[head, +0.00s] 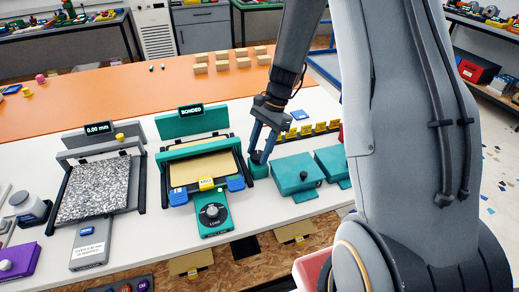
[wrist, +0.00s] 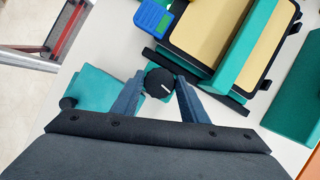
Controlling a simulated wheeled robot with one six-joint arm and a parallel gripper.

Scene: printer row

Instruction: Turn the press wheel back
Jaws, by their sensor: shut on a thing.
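The press wheel is a round black knob with a white pointer line, between my fingertips in the wrist view (wrist: 158,84). My gripper (head: 261,156) is shut on it from above, a finger on each side; it also shows in the wrist view (wrist: 156,90). In the head view my fingers hide the knob, and only its small teal base (head: 259,170) shows. The teal press (head: 200,148) stands just left of it, with a beige board (head: 193,172) in its frame.
A teal lidded box (head: 297,172) stands close to the right of my gripper. A teal panel with a black dial (head: 213,214) is in front of the press. Yellow tags (head: 306,130) stand behind the boxes. Another machine with a speckled plate (head: 95,190) is at left.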

